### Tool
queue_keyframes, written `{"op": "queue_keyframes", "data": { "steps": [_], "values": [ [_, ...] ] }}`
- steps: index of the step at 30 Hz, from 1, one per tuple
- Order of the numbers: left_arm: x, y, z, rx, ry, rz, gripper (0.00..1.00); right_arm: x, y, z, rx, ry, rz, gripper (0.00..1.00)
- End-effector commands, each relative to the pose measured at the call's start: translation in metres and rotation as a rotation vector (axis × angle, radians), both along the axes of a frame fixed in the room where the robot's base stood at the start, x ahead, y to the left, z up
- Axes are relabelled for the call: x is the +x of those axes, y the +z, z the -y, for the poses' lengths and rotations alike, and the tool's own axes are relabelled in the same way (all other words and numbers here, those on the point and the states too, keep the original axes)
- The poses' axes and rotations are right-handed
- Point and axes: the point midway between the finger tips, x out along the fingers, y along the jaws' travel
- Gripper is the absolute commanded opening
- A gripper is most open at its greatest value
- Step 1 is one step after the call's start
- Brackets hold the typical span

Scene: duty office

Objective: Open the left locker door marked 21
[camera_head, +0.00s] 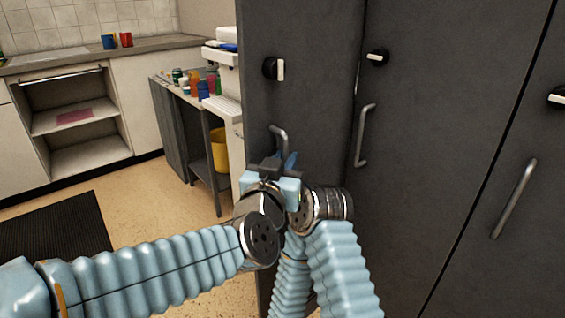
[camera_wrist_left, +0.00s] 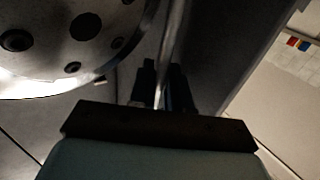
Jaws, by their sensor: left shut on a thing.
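The left dark grey locker door (camera_head: 315,90) stands upright at the centre of the head view. It has a black knob with a white grip (camera_head: 274,69) and a bent metal handle (camera_head: 280,135) near its left edge. No number 21 is readable. My left gripper (camera_head: 284,163) is at the lower part of this handle, shut on it. In the left wrist view the handle (camera_wrist_left: 171,45) runs as a thin bar down between the dark fingers (camera_wrist_left: 162,88). My arm hides the lower door. I cannot tell whether the door stands slightly ajar. My right gripper's fingers are not visible.
More locker doors (camera_head: 450,120) with handles and knobs stand to the right. Left of the lockers are a side table (camera_head: 165,82) with bottles, a yellow bin (camera_head: 219,150) and a counter (camera_head: 100,50) with cups. The floor (camera_head: 150,205) before them is open, with a dark mat (camera_head: 60,228).

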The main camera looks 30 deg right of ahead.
Motion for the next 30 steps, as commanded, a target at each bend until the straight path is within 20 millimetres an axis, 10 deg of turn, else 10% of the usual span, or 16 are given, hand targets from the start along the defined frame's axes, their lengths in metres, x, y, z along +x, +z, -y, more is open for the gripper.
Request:
{"op": "queue_keyframes", "data": {
  "steps": [13, 16, 30],
  "values": [
    [-0.002, 0.005, 0.003, -0.006, -0.006, 0.008, 0.00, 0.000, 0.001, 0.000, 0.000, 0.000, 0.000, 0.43],
    [-0.002, 0.005, 0.002, -0.005, -0.006, 0.008, 0.29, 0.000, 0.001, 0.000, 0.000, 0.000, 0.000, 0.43],
    [-0.014, 0.002, -0.015, -0.004, -0.001, 0.004, 0.30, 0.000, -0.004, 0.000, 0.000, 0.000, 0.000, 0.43]
  ]
}}
